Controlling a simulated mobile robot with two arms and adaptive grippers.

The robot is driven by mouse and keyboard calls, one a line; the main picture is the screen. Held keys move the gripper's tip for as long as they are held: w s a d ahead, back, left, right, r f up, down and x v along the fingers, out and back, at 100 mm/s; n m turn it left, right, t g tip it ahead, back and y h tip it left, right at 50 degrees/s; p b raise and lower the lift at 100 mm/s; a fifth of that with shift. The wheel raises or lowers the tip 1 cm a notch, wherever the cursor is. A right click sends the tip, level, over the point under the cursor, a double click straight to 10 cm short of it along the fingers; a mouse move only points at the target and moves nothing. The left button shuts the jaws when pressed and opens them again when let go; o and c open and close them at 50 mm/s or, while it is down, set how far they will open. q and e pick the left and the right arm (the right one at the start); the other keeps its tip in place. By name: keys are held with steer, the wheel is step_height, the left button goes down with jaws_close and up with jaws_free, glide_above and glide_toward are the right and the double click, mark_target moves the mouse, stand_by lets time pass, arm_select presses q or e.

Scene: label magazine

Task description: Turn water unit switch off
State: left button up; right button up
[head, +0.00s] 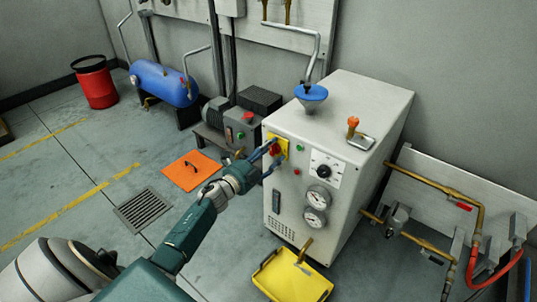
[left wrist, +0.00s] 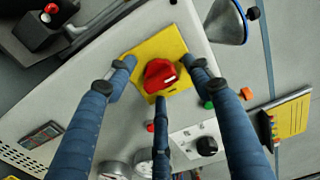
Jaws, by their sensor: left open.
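The water unit (head: 372,105) is a white cabinet in the middle of the head view. Its red rotary switch (left wrist: 160,76) sits on a yellow plate (left wrist: 155,48) and shows large in the left wrist view; a pale mark is on the knob. In the head view the yellow plate (head: 283,144) is on the cabinet's front, partly hidden by my fingers. My left gripper (head: 271,152) is at the plate, open. Its blue fingers stand around the knob, apart from it as far as I can see. My right gripper is not in view.
A black dial (head: 323,170), two gauges (head: 316,208) and small buttons are on the same front. A blue funnel (head: 311,95) is on top. A yellow tray (head: 293,277) is on the floor in front. Brass pipes (head: 440,180) run at right; a motor unit (head: 238,125) stands at left.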

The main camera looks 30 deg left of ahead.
arm_select(q)
steer(key=s+a, duration=0.1)
steer(key=s, duration=1.1)
steer(key=shift+f, duration=0.15)
